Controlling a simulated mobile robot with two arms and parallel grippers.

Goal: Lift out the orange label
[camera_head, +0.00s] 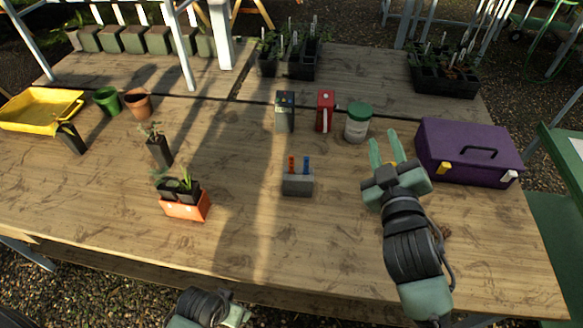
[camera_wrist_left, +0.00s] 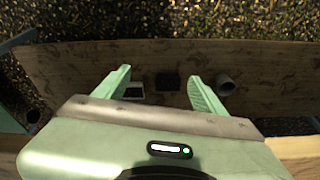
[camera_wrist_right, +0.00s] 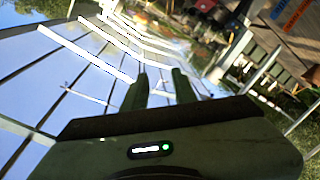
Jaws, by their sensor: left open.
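The orange label (camera_head: 291,165) stands upright in a small grey block (camera_head: 298,186) near the middle of the table in the head view. A blue label (camera_head: 306,165) stands just right of it in the same block. My right gripper (camera_head: 383,138) is open, right of the block and apart from it, with its fingers pointing away over the table. Its open fingers also show in the right wrist view (camera_wrist_right: 160,72), with nothing between them. My left gripper (camera_wrist_left: 159,73) is open and empty in the left wrist view. Its arm shows at the bottom edge in the head view.
A grey box (camera_head: 285,112), a red packet (camera_head: 325,112) and a green-lidded jar (camera_head: 358,122) stand behind the block. A purple toolbox (camera_head: 467,150) is at the right. An orange planter (camera_head: 186,208) stands left. Table in front of the block is clear.

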